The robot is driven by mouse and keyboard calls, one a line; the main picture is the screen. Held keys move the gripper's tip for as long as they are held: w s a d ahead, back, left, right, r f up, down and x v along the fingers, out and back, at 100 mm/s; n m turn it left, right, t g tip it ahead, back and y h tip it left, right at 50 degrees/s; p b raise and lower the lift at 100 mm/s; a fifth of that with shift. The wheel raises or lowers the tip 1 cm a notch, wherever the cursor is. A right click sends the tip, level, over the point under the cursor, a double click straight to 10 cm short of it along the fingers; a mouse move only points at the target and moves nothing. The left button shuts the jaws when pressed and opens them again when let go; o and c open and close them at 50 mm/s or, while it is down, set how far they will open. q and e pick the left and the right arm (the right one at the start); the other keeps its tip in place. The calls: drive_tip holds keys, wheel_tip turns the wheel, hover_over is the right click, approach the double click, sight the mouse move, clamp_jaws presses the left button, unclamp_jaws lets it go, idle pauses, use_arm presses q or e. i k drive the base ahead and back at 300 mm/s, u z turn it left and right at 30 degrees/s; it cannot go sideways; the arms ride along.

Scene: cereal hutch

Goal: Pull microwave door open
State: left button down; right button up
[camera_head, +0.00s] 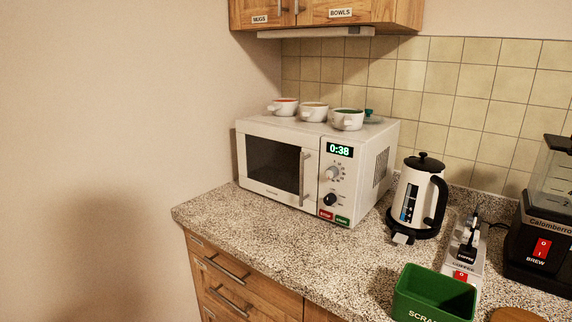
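The white microwave (352,189) stands at the back left of the speckled counter, with its front turned toward the lower left. Its door (271,163) with a dark window is shut flush with the body. A vertical grey handle (304,173) is on the door's right edge. The panel right of it has a display (340,150) reading 0:38, two knobs, and red and green buttons below. Neither of my grippers is in view.
Several cups (347,119) stand on top of the microwave. A white kettle (419,193), a green bin (434,294) and a black coffee machine (541,220) are to the right. The counter (262,224) before the microwave is clear. A wall cabinet (370,12) hangs above.

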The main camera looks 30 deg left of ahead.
sight(280, 163)
drive_tip(key=k, duration=0.5)
drive_tip(key=u, duration=2.25)
drive_tip(key=i, duration=1.65)
drive_tip(key=z, duration=0.5)
